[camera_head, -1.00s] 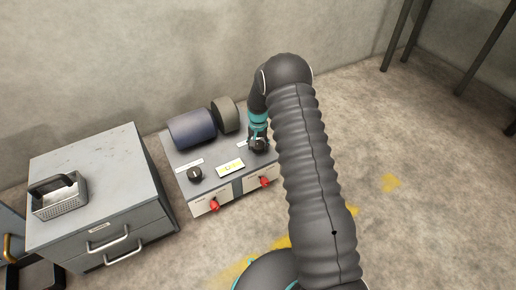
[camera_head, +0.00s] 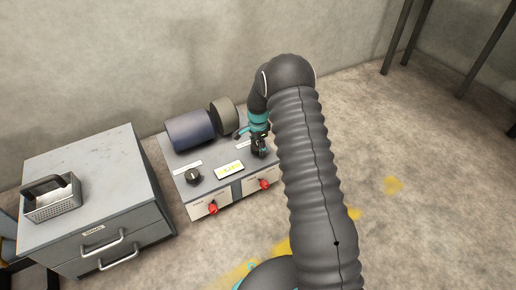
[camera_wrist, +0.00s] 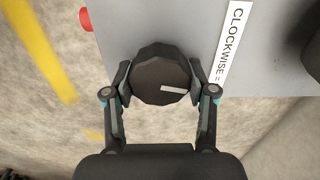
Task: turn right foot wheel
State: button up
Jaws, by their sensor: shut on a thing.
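The right foot wheel, a black faceted knob (camera_wrist: 160,72) with a white mark pointing right, sits on the grey top of a machine box (camera_head: 212,186). My gripper (camera_wrist: 162,80) is shut on it, one finger on each side, as the wrist view shows. In the head view my gripper (camera_head: 259,150) points down at the box's right side and mostly hides this wheel. The left wheel (camera_head: 194,177), a similar black knob, stands free at the box's left front.
A lit display (camera_head: 229,169) lies between the wheels. A blue cylinder (camera_head: 190,131) and a grey one (camera_head: 223,116) stand behind. Red switches (camera_head: 212,208) are on the front. A label (camera_wrist: 230,45) reading "CLOCKWISE =" is beside the held wheel. A drawer cabinet (camera_head: 90,180) stands left.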

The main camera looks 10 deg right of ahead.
aim_at(258, 146)
jog(key=shift+a+m, duration=0.1)
jog(key=shift+m, duration=0.5)
jog(key=o, duration=1.2)
jog(key=shift+c, duration=0.2)
jog(key=shift+r, duration=0.1)
jog(key=shift+r, duration=0.25)
notch_tip(258, 146, up, 11)
jog(key=shift+r, duration=0.15)
